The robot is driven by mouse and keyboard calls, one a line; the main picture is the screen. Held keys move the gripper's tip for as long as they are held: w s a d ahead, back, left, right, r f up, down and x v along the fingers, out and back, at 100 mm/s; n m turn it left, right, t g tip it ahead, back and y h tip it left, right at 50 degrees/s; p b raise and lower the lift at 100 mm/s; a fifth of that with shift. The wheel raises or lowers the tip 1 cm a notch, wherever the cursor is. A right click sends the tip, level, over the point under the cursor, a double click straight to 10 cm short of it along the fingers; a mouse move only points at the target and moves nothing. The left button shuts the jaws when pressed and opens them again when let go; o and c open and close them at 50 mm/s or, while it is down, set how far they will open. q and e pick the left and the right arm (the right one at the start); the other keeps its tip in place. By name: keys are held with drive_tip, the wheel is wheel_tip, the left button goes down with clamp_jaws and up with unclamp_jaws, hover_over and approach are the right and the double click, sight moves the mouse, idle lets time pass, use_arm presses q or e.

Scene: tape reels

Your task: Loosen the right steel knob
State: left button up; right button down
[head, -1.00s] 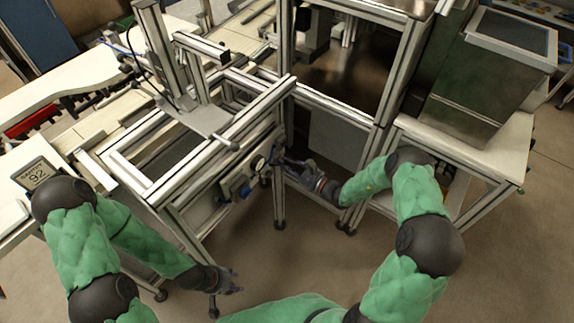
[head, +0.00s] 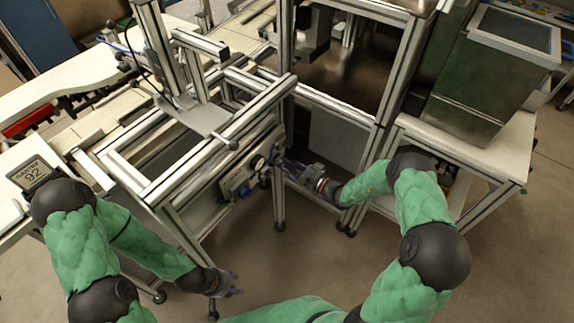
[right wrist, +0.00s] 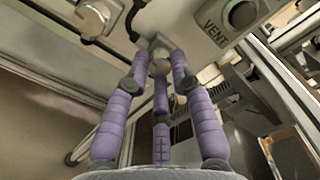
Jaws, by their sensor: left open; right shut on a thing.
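My right gripper (right wrist: 160,66) has three purple fingers, shut around the right steel knob (right wrist: 158,62) on a pale panel (right wrist: 180,22). The fingers hide part of the knob, so I cannot tell how far it is turned. Another steel knob (right wrist: 97,15) sits to the upper left, clear of the fingers. In the head view the panel (head: 236,184) is on the side of the metal frame, and my right gripper (head: 279,160) reaches it from the right. My left gripper (head: 236,284) is open and empty, low over the floor, away from the panel.
A round button (right wrist: 241,14) beside a "VENT" label is right of the held knob. A frame post (head: 279,205) stands close to my right gripper. A white side table (head: 490,150) is at the right. The floor in front is clear.

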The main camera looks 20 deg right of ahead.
drive_tip(key=shift+d+f, duration=0.1)
idle(0.3)
drive_tip(key=c, duration=1.1)
unclamp_jaws()
drive_tip(key=shift+o, duration=0.2)
drive_tip(key=v, duration=1.2)
